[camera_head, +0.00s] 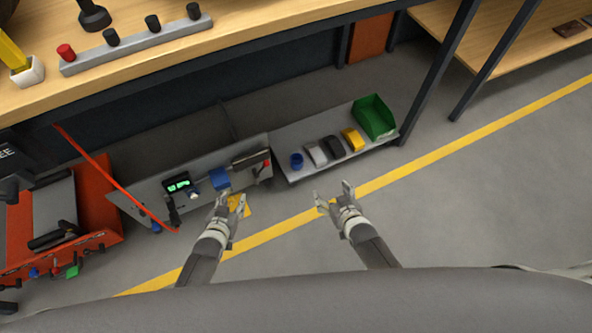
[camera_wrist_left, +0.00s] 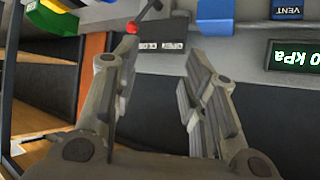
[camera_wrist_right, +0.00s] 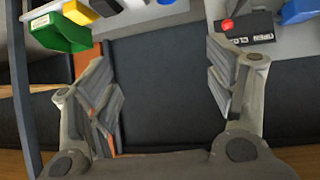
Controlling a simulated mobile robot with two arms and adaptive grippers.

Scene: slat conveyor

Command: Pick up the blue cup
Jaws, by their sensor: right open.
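The blue cup (camera_head: 297,161) stands at the left end of a grey shelf in the head view, near the shelf's front edge. It also shows, cut off, at the top edge of the right wrist view (camera_wrist_right: 166,2). My right gripper (camera_head: 334,196) is open and empty, in front of the shelf and apart from the cup. My left gripper (camera_head: 232,199) is open and empty, in front of the panel to the left of the shelf. Both pairs of fingers show spread with nothing between them in the wrist views.
Beside the cup are a light grey item (camera_head: 316,153), a black item (camera_head: 334,146), a yellow item (camera_head: 352,139) and a green bin (camera_head: 365,118). A grey panel (camera_head: 150,186) with a display and blue block (camera_head: 219,178) adjoins left. A wooden bench (camera_head: 240,35) overhangs behind.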

